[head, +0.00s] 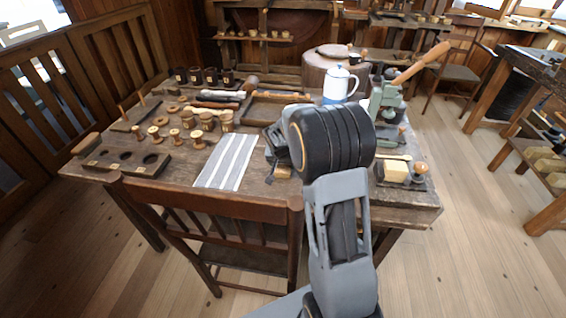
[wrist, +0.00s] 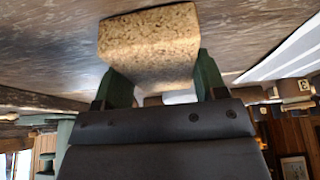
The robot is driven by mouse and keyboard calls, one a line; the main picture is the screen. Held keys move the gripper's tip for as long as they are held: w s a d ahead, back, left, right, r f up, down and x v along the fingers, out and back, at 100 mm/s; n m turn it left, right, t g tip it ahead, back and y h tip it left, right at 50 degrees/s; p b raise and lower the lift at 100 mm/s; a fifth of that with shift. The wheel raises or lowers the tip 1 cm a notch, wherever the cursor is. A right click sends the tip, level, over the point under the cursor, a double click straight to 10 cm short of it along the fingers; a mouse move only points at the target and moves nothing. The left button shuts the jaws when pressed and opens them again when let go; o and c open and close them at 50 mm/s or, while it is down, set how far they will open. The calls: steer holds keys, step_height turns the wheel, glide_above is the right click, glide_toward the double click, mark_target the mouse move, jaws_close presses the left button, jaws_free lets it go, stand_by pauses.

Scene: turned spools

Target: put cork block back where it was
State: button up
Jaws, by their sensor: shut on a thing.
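The cork block (wrist: 150,45) is speckled tan and sits between the two green fingers of my gripper (wrist: 160,78) in the wrist view. My gripper is shut on it. In the head view a small tan part of the cork block (head: 284,173) shows beside my gripper, low over the front middle of the workbench (head: 268,196). My arm hides most of the gripper and block there. I cannot tell whether the block touches the bench top.
A striped pale cloth (head: 226,162) lies left of my gripper. Several wooden spools (head: 187,119) and a holed rack (head: 125,163) stand farther left. A white and blue pot (head: 337,84) and a green machine (head: 386,98) stand behind. A chair (head: 210,205) is at the front edge.

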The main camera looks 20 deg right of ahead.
steer(key=o, duration=0.4)
steer(key=shift+f, duration=0.15)
steer(key=o, duration=0.5)
steer(key=shift+s+r, duration=0.1)
steer(key=shift+r, duration=0.6)
steer(key=p+v, duration=0.1)
steer(key=v, duration=1)
steer(key=shift+s+a, duration=0.15)
